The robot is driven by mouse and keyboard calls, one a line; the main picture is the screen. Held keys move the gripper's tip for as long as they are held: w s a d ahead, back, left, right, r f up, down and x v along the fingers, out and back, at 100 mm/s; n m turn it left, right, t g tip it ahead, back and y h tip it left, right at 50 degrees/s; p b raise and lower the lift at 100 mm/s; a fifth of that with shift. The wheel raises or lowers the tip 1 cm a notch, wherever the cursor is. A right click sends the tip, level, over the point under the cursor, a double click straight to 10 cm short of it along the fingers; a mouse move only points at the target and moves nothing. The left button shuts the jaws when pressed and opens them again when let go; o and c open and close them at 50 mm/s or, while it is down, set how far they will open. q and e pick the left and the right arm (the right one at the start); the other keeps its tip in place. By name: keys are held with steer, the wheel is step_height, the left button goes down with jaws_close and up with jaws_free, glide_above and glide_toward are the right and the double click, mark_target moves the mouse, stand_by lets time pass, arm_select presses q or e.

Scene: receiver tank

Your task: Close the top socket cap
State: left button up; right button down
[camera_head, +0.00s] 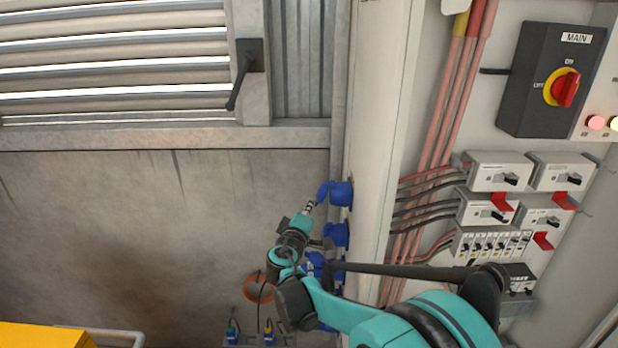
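The top blue socket (341,193) sits on the side of the pale post, highest in a column of blue sockets. Its blue cap (323,192) shows at the socket's left side and looks swung out, though its exact angle is hard to tell. My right gripper (309,207) is just below and left of this cap, its tip close to the cap's lower edge. I cannot tell whether it touches. Its fingers are too small to show whether they are open or shut. My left gripper is not in view.
More blue sockets (336,235) sit below, partly hidden by my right arm. Electrical boxes (499,171), cables and a main switch (551,80) are at the right. A shutter with a dark handle (240,77) is upper left. A yellow object (40,336) is bottom left.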

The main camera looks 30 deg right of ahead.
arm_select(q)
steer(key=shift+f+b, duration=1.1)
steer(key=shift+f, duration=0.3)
arm_select(e)
steer(key=shift+s+d+f+n, duration=0.45)
steer(key=shift+d+n, duration=0.2)
steer(key=shift+n, duration=0.1)
steer(key=shift+s+d+f+n, duration=0.4)
steer(key=shift+d+n, duration=0.2)
steer(key=shift+n, duration=0.15)
steer(key=shift+d+t+h, duration=0.1)
steer(key=shift+t+h, duration=0.2)
